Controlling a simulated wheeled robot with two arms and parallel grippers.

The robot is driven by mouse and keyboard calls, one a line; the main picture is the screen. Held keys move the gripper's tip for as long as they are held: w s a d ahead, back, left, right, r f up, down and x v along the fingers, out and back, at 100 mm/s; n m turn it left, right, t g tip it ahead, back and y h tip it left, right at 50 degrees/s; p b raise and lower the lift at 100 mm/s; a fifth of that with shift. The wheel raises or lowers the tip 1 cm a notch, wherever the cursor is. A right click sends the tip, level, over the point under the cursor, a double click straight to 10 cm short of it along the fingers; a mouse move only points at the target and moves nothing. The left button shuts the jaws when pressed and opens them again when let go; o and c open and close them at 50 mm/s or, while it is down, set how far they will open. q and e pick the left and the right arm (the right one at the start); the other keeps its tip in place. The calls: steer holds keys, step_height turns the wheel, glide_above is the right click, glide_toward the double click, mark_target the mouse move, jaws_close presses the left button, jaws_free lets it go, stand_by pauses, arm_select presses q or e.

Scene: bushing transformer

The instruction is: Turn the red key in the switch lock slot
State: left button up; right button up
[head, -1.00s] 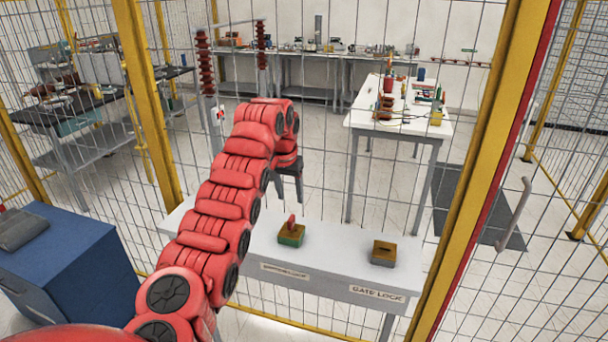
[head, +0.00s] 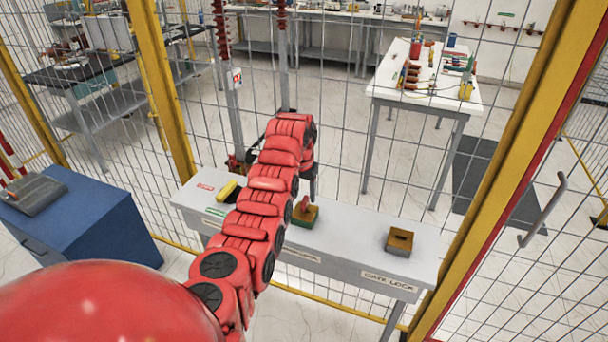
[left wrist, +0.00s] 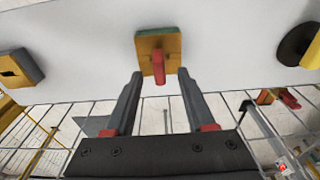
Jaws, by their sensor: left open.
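The red key (head: 304,203) stands in the switch lock block (head: 304,215), a green and yellow block on the grey shelf. In the left wrist view the key (left wrist: 159,67) sticks out of the block's yellow face (left wrist: 146,45). My left gripper (left wrist: 160,74) is open and empty there, with one finger on each side of the key's near end in the picture. I cannot tell if the fingertips reach the key's depth. In the head view my left gripper (head: 312,188) is small and dark, just above and behind the key.
The grey shelf (head: 345,232) also bears the gate lock block (head: 399,241), with an empty slot, at the right. A yellow and black thing (head: 228,191) lies at the left, partly behind my arm. Wire fence and a yellow post (head: 497,185) stand around. A blue cabinet (head: 85,225) is at left.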

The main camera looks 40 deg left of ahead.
mark_target(305, 200)
arm_select(q)
step_height(305, 200, down, 2)
steer(key=shift+d+f+p, duration=0.15)
steer(key=shift+f+p, duration=0.05)
steer(key=shift+p, duration=0.1)
steer(key=shift+w+f, duration=0.2)
steer(key=shift+f, duration=0.8)
jaws_close()
